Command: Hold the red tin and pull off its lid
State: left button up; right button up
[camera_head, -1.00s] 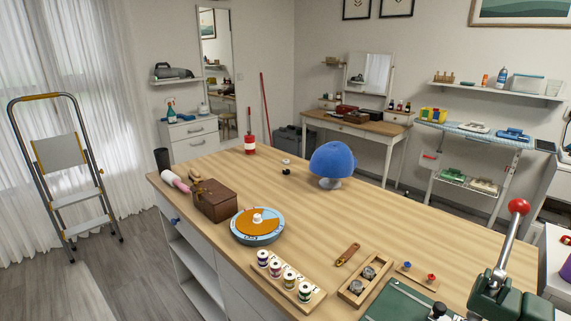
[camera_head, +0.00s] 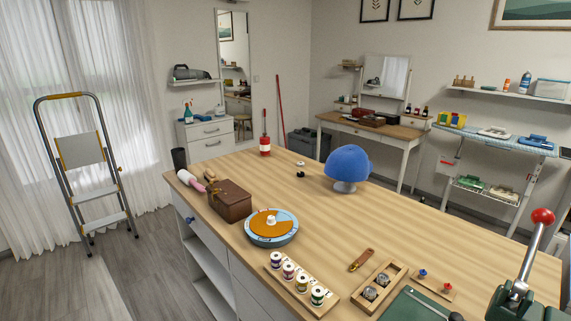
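A red can-like thing (camera_head: 265,148) with a pale band stands upright at the far left part of the wooden workbench (camera_head: 330,225). A thin dark and red upright part shows above it. It is too small to tell whether this is the task's tin or whether it has a lid. Neither of my grippers is in view, and nothing is seen touching the can.
On the bench are a brown box (camera_head: 230,203), a blue and orange round dial (camera_head: 271,228), a thread spool rack (camera_head: 300,287), a blue dome (camera_head: 347,166) and a green lever press (camera_head: 525,290). The middle is clear. A stepladder (camera_head: 84,165) stands left.

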aim_at(264, 145)
jog(key=u, duration=1.5)
jog(key=i, duration=5.3)
jog(key=z, duration=2.4)
jog(key=i, duration=0.3)
jog(key=u, duration=0.2)
